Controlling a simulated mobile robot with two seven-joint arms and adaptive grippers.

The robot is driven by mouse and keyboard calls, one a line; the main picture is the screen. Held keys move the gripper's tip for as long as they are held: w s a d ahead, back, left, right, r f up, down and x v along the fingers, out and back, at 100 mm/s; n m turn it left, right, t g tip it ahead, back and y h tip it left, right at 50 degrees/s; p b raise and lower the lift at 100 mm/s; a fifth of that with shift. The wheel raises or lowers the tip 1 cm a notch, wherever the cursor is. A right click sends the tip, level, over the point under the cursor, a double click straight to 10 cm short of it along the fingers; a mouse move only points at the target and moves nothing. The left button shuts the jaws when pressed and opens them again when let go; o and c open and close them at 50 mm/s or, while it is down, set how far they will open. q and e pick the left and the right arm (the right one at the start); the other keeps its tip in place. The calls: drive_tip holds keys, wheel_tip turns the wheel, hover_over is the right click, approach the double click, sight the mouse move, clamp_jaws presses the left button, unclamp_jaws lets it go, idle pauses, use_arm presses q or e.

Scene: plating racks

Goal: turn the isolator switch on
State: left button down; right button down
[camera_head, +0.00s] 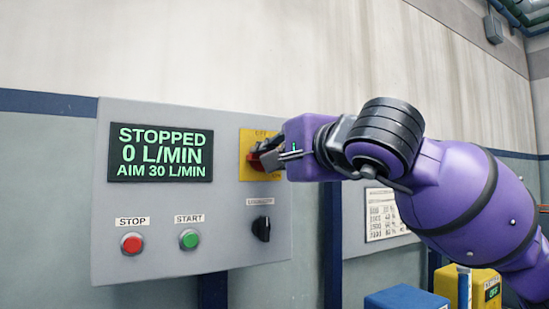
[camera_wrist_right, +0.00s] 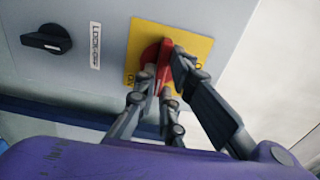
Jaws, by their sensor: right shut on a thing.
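The isolator switch is a red rotary handle (camera_head: 256,160) on a yellow plate (camera_head: 246,142) at the upper right of the grey panel (camera_head: 130,270). In the right wrist view the red handle (camera_wrist_right: 164,68) stands out from the yellow plate (camera_wrist_right: 139,37), with an "ON" mark partly visible at the plate's edge. My right gripper (camera_head: 270,157) is at the handle, its fingers (camera_wrist_right: 162,85) closed around it on both sides. The fingers hide part of the handle and plate. My left gripper is not in view.
The panel has a display (camera_head: 160,153) reading STOPPED, 0 L/MIN, AIM 30 L/MIN. Below are a red stop button (camera_head: 132,243), a green start button (camera_head: 189,239) and a black knob (camera_head: 261,229). A blue box (camera_head: 405,298) and a yellow box (camera_head: 455,284) stand lower right.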

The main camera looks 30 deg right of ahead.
drive_tip(key=shift+m, duration=0.3)
drive_tip(key=c, duration=1.8)
unclamp_jaws()
drive_tip(key=shift+c, duration=0.2)
drive_tip(key=shift+s, duration=0.15)
drive_tip(key=s, duration=1.1)
drive_tip(key=shift+s+a, duration=0.35)
drive_tip(key=shift+s, duration=0.05)
